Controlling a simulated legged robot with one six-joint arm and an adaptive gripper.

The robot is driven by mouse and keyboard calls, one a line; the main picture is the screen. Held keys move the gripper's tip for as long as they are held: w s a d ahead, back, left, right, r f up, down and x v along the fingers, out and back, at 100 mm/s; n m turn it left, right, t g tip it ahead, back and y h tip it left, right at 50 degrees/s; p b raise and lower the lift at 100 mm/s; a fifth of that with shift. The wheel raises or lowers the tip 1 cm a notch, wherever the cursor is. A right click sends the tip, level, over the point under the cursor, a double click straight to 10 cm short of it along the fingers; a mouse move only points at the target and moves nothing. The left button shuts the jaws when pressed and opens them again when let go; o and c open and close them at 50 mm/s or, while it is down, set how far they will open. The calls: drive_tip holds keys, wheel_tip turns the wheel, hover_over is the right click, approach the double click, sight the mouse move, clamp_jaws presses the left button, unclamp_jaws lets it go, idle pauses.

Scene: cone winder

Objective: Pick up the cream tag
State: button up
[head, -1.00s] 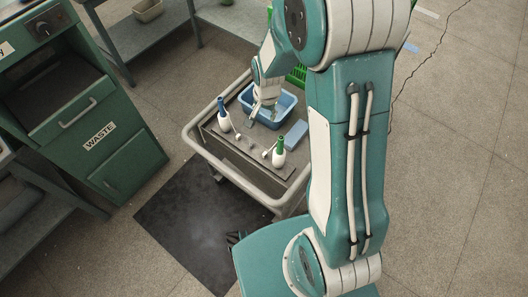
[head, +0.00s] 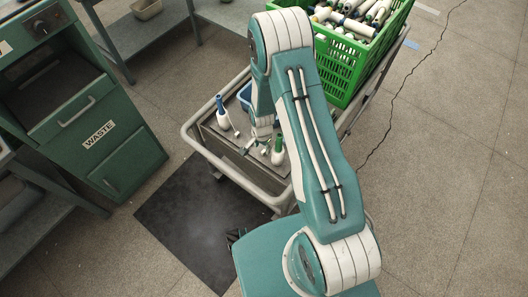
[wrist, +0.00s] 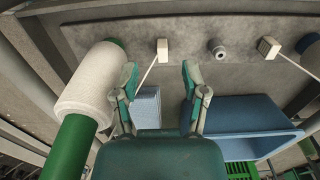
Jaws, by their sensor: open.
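Two small pale, cream-looking tags lie on the grey top in the wrist view, each with a thin pale string or stem: one (wrist: 163,50) near the middle, the other (wrist: 267,47) to the right. I cannot tell by colour which is the cream tag. My gripper (wrist: 159,72) is open and empty; the middle tag shows just beyond and between its fingertips, apart from them. In the head view my gripper (head: 256,143) is low over the cart top, beside the green-tipped cone (head: 278,152), and its fingers are hard to make out.
The white cone with a green tube (wrist: 95,85) stands close left of my fingers. A small round grey knob (wrist: 217,50) sits between the tags. A blue bin (wrist: 240,115) and pale blue block (wrist: 147,105) are near. A blue-tipped cone (head: 222,113) and green crate (head: 350,60) share the cart.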

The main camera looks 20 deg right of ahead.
sight(262, 152)
drive_tip(key=shift+w+d+f, duration=0.1)
drive_tip(key=shift+w+f, duration=0.05)
drive_tip(key=shift+f, duration=1.2)
drive_tip(key=shift+w+d+f, duration=0.1)
drive_tip(key=shift+w+f, duration=0.05)
drive_tip(key=shift+f, duration=1.15)
drive_tip(key=shift+a, duration=0.1)
drive_tip(key=c, duration=0.8)
